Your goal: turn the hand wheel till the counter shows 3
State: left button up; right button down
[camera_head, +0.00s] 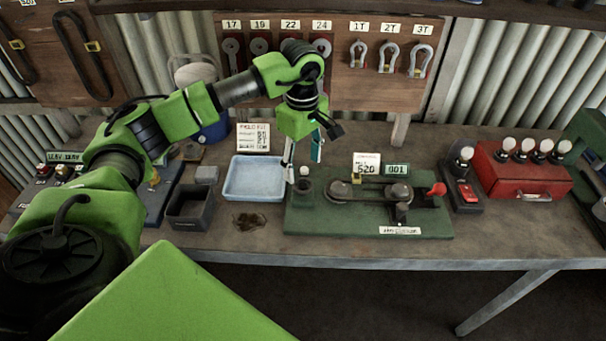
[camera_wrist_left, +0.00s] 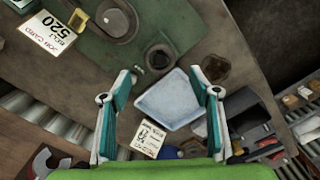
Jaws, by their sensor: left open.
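A green base board (camera_head: 300,222) lies on the bench and carries a belt drive. The counter (camera_head: 396,169) at its back reads 001. A dark round part with a pale knob (camera_head: 303,172), apparently the hand wheel, stands at the board's left end; it also shows in the left wrist view (camera_wrist_left: 160,57). A red handle (camera_head: 437,189) is at the right end. My left gripper (camera_head: 303,157) is open and points down, just above and behind the dark wheel; its fingers look empty in the left wrist view (camera_wrist_left: 167,78). My right gripper is out of view.
A card reading 520 (camera_head: 367,160) stands beside the counter. A pale blue tray (camera_head: 232,190) and a dark bin (camera_head: 190,207) are to the left. A lamp unit (camera_head: 464,185) and a red box (camera_head: 520,185) are to the right. A tool board (camera_head: 380,85) hangs behind.

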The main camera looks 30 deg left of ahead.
aim_at(303, 184)
pick_arm(q)
notch_tip(303, 184, down, 6)
jog(key=shift+f+p, duration=0.1)
jog(key=shift+p, duration=0.65)
jog(key=shift+d, duration=0.1)
jog(key=c, duration=1.1)
